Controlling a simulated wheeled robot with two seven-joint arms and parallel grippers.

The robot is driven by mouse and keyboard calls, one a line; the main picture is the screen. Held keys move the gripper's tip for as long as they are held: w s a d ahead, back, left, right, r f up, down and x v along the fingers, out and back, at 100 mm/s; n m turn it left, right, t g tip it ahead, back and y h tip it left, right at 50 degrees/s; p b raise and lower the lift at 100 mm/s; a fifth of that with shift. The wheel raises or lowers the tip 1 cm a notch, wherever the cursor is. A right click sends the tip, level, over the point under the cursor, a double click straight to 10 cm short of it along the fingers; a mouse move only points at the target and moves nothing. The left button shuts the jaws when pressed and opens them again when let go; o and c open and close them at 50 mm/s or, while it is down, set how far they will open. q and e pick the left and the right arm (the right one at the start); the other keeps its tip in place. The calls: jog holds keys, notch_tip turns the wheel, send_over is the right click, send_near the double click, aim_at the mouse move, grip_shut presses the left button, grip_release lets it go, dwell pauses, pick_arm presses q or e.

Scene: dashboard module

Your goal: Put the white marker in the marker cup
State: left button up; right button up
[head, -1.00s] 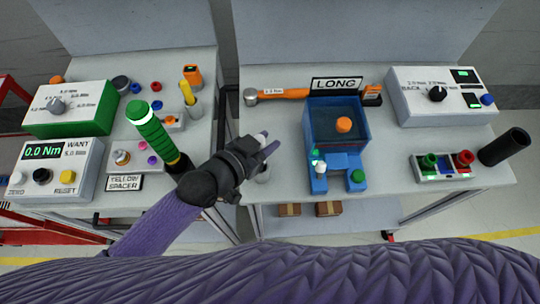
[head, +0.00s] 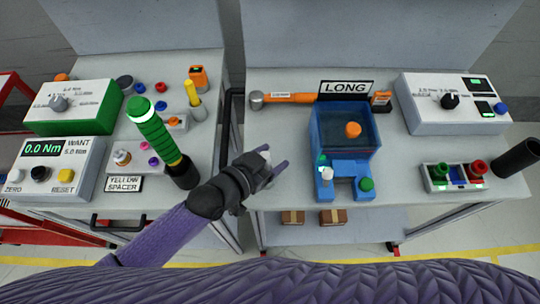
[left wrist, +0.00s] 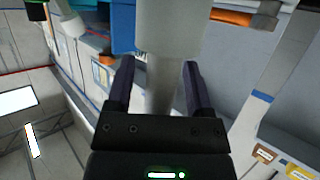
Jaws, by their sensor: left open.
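My left gripper (head: 272,170) is open at the left front of the right bench. Its fingers stand on either side of a pale cylinder, apparently the white marker (head: 265,152); its lower part is hidden behind the gripper in the head view. In the left wrist view the fingers (left wrist: 158,75) flank the narrow part of a pale grey-white cylinder (left wrist: 161,85), with a wider part beyond; I cannot tell if that is a cap or a holder.
A blue bin (head: 322,130) stands right of my gripper, with an orange hammer (head: 290,98) behind. A tall green-banded tool (head: 155,125) rises beside my left forearm. A black cylinder (head: 518,157) stands at the far right. A gap separates the benches.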

pick_arm(q)
jog(key=shift+s+a+r, duration=0.1)
jog(key=shift+r, duration=0.15)
jog(key=p+v, duration=0.3)
jog(key=v, duration=0.8)
jog(key=shift+s+a, duration=0.25)
jog(key=shift+s, duration=0.05)
jog(key=shift+d, duration=0.15)
